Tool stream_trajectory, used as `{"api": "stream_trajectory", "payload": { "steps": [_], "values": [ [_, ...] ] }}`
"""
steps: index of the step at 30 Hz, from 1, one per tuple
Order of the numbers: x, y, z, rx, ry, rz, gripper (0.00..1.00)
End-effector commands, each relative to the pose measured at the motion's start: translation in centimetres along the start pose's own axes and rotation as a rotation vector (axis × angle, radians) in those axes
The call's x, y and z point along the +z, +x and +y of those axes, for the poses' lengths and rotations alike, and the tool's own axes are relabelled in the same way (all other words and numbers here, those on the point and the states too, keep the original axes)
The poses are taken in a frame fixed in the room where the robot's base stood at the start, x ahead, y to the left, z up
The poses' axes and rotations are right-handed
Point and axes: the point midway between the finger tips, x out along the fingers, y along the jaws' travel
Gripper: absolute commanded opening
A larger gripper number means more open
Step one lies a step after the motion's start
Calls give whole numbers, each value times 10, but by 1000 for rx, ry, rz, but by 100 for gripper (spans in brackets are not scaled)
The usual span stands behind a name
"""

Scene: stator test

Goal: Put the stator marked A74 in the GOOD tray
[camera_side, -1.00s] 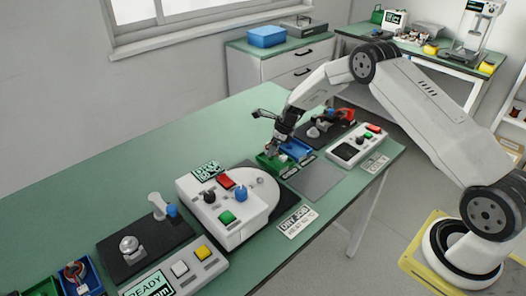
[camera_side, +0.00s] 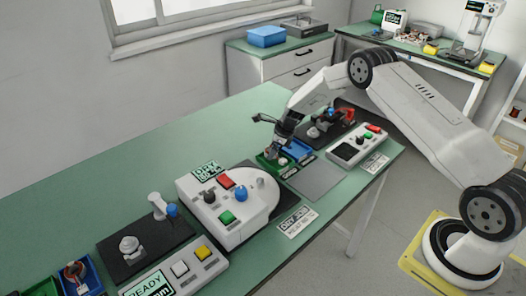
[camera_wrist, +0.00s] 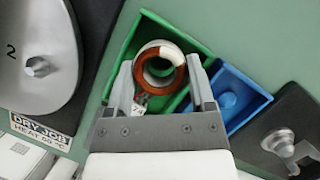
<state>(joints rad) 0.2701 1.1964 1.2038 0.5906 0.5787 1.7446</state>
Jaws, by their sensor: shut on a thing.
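In the wrist view, a stator (camera_wrist: 178,84), a ring with copper-brown windings and a white section, sits between the two fingers of my gripper (camera_wrist: 160,70). The gripper is shut on it. A small white tag (camera_wrist: 140,103) hangs below the ring; only part of its marking shows, so I cannot read it in full. The stator is within the outline of the green tray (camera_wrist: 148,24); whether it touches the tray floor I cannot tell. In the side view my gripper (camera_side: 272,153) reaches down at the green tray (camera_side: 264,164), with the stator largely hidden.
A blue tray (camera_wrist: 262,98) adjoins the green one. A grey machine with a round plate (camera_wrist: 35,68) stands left of it, with a card (camera_wrist: 42,130) in front. A dark fixture (camera_wrist: 296,105) lies right. The bench (camera_side: 130,165) is clear toward the window wall.

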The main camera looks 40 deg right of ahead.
Motion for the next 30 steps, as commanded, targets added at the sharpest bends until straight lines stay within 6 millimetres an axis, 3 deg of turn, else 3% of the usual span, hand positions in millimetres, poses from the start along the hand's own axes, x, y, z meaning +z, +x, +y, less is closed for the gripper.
{"api": "stream_trajectory", "payload": {
  "steps": [26,27,29,30],
  "values": [
    [-2,6,0,-1,0,-1,2],
    [-2,6,0,-1,0,-1,79],
    [-2,6,0,-1,0,-1,98],
    [-2,6,0,-1,0,-1,100]
  ]
}}
